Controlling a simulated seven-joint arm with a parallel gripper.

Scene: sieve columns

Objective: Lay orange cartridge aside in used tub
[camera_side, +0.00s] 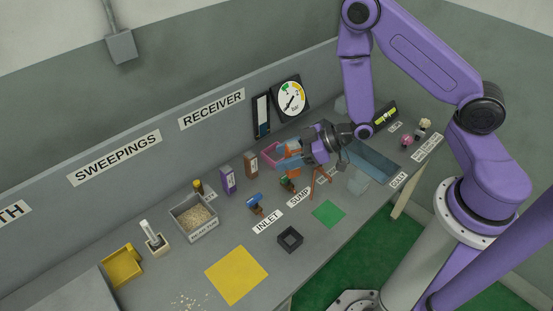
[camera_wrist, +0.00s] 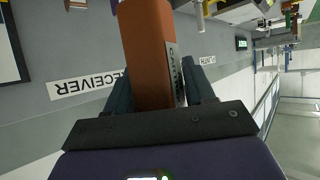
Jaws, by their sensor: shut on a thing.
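My gripper (camera_side: 287,156) is raised over the bench near the back panel. In the wrist view its two dark blue-grey fingers (camera_wrist: 160,92) are shut on the orange cartridge (camera_wrist: 150,50), a long block with a printed label on its side. In the side view the cartridge (camera_side: 292,146) shows only in part between the fingers. A pink open container (camera_side: 268,153) stands just behind and left of the gripper, partly hidden by it. A blue tray (camera_side: 371,161) lies to the right of the gripper. I cannot read which container is the used tub.
An orange stand (camera_side: 321,181) and a small green-and-brown fitting (camera_side: 288,184) are below the gripper. Purple (camera_side: 228,180) and brown (camera_side: 251,163) boxes stand to the left. A gauge (camera_side: 290,96) is on the panel. The yellow mat (camera_side: 236,275) is bare.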

